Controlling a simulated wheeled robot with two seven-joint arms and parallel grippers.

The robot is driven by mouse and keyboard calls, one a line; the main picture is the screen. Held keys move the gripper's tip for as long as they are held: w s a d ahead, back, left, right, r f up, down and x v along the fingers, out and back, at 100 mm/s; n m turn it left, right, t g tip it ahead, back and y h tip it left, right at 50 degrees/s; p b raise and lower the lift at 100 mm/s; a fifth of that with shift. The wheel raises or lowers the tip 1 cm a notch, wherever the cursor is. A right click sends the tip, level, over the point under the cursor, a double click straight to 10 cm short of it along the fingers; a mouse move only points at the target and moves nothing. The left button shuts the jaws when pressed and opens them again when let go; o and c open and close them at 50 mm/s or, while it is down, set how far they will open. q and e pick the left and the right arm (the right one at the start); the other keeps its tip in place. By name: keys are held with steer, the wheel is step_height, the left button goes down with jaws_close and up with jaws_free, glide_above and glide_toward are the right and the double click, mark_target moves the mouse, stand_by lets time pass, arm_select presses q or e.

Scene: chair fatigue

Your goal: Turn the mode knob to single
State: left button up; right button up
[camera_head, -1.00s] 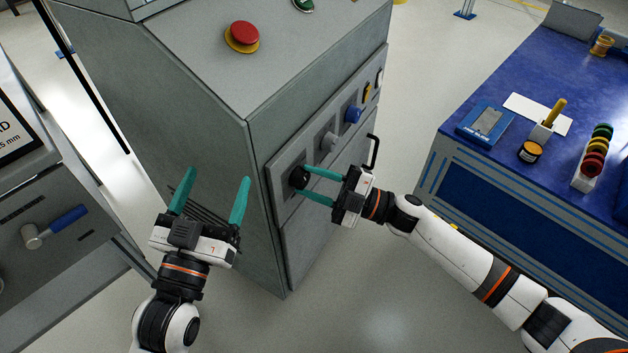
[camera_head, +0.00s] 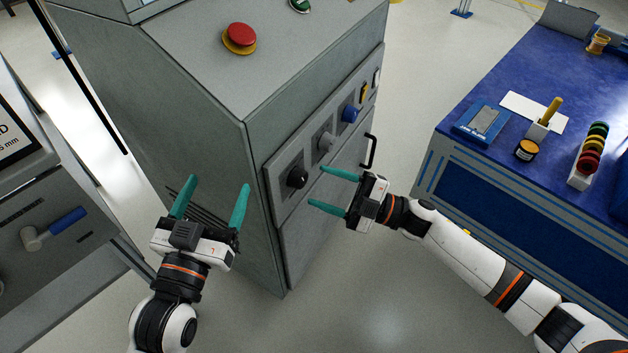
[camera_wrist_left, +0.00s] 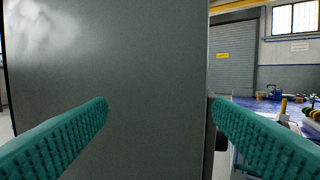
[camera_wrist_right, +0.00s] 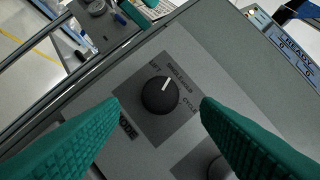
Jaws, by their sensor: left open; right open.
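The black mode knob (camera_head: 297,177) is on a grey plate on the cabinet's side panel. In the right wrist view the knob (camera_wrist_right: 160,97) shows a white pointer line aimed to the upper right, toward the middle of the printed labels; the small lettering is hard to read, though CYCLE shows further right. My right gripper (camera_head: 317,187) is open and empty, facing the knob with its fingertips short of it, apart from it. My left gripper (camera_head: 218,183) is open and empty in front of the cabinet's plain left face.
Along the panel are a grey knob (camera_head: 326,141), a blue knob (camera_head: 350,113) and a black handle (camera_head: 370,151). A red emergency button (camera_head: 240,37) sits on the cabinet top. A blue workbench (camera_head: 480,190) stands right of my right arm.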

arm_select(q)
steer(key=f, duration=0.1)
steer(key=f+g, duration=0.1)
steer(key=f+g+y, duration=0.1)
steer(key=shift+s+a+f+p, duration=0.1)
steer(key=shift+a+p, duration=0.2)
arm_select(e)
steer(key=v, duration=0.8)
steer(key=shift+d, duration=0.25)
steer(key=shift+f, duration=0.1)
